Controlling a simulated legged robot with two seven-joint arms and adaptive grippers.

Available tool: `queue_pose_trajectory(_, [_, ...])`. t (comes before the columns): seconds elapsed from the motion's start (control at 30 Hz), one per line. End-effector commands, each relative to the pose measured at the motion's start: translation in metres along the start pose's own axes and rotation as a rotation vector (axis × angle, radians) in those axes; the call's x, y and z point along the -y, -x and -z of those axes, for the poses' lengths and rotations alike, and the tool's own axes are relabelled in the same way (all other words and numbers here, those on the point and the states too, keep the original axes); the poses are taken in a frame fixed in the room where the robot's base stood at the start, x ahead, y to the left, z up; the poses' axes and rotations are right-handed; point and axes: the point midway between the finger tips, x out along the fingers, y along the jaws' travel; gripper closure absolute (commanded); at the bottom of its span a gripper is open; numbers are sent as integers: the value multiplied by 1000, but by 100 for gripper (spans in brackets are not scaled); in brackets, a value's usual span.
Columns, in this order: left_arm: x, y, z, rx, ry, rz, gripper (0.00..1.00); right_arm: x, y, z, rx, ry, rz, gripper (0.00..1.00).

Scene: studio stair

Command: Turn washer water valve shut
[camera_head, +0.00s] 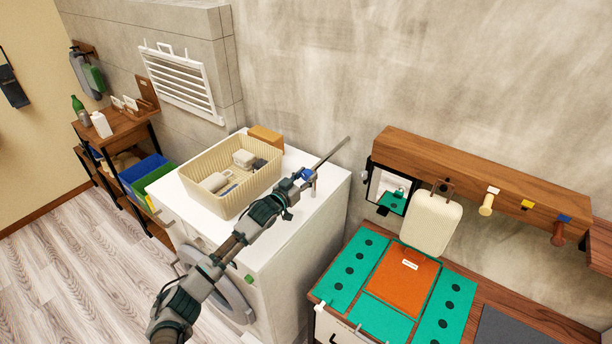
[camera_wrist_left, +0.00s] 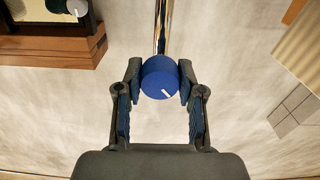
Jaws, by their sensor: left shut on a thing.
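The washer water valve has a round blue knob (camera_wrist_left: 160,78) with a white mark, on a metal pipe (camera_wrist_left: 163,25). In the head view the blue knob (camera_head: 306,174) shows above the back right of the white washer (camera_head: 318,200), with the pipe (camera_head: 332,152) slanting up along the wall. My left gripper (camera_wrist_left: 160,84) is shut on the knob, one finger on each side, and its white mark points to the lower right in the wrist view. In the head view my left gripper (camera_head: 300,182) reaches over the washer top. My right gripper is not in view.
A cream basket (camera_head: 205,206) with several items stands on the washer top, left of my arm. A tan box (camera_head: 266,137) sits behind it. At the right is a bench with a green mat (camera_head: 342,275), below a wooden rail (camera_head: 470,170) with pegs.

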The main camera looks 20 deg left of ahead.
Motion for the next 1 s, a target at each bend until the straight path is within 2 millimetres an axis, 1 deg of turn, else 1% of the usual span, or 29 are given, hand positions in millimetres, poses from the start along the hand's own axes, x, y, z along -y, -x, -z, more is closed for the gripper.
queue_pose_trajectory(0.03, [1, 0, -6, 14, -45, 2, 97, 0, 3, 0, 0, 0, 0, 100])
queue_pose_trajectory(0.4, [0, 0, -6, 15, -387, 0, 97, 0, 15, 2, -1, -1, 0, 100])
queue_pose_trajectory(0.6, [1, 1, -7, 16, -541, -1, 97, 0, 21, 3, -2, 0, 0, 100])
queue_pose_trajectory(0.8, [1, 1, -8, 16, -648, -1, 97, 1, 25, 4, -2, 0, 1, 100])
queue_pose_trajectory(1.0, [1, 1, -8, 16, -709, -2, 97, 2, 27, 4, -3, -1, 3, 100])
